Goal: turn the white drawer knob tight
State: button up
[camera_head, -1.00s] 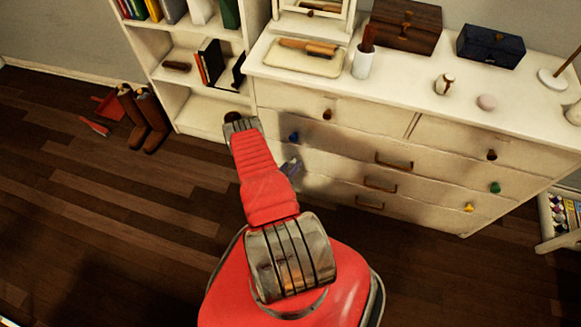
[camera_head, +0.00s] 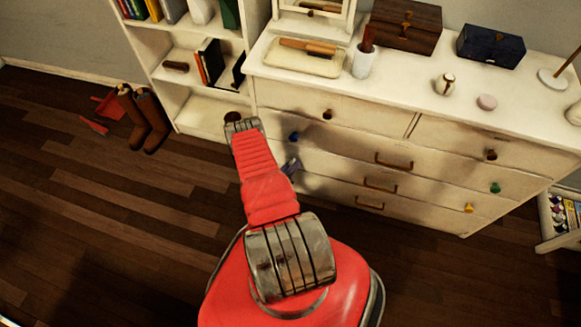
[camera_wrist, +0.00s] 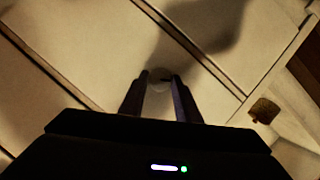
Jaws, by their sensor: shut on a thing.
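The white drawer knob (camera_wrist: 158,74) is a pale round shape on a cream drawer front in the wrist view. My gripper (camera_wrist: 159,80) has its two dark fingertips on either side of it, shut on it. The fingers cover part of the knob's sides. In the head view my gripper (camera_head: 291,166) is a small dark shape at the left end of the white dresser (camera_head: 345,118), low on its front. The white knob cannot be made out there.
The dresser front also carries a blue knob (camera_head: 294,136), a green knob (camera_head: 495,187), a yellow knob (camera_head: 469,208) and brown handles. A bookshelf (camera_head: 160,55) adjoins on the left. Brown boots (camera_head: 151,120) stand on the floor.

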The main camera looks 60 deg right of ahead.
jog(key=shift+d+m+t, duration=0.1)
jog(key=shift+m+t, duration=0.2)
jog(key=m+t, duration=0.3)
jog(key=m, duration=0.2)
jog(key=s+m+t, duration=0.1)
jog(key=m+t, duration=0.2)
jog(key=m, duration=0.2)
jog(key=s+f+m+t, duration=0.1)
jog(key=m+t, duration=0.1)
jog(key=m, duration=0.2)
jog(key=shift+d+m+t, duration=0.15)
jog(key=shift+m+t, duration=0.25)
dwell(0.6)
dwell(0.4)
jog(key=o, duration=1)
jog(key=shift+w+r, duration=0.1)
jog(key=shift+w, duration=0.05)
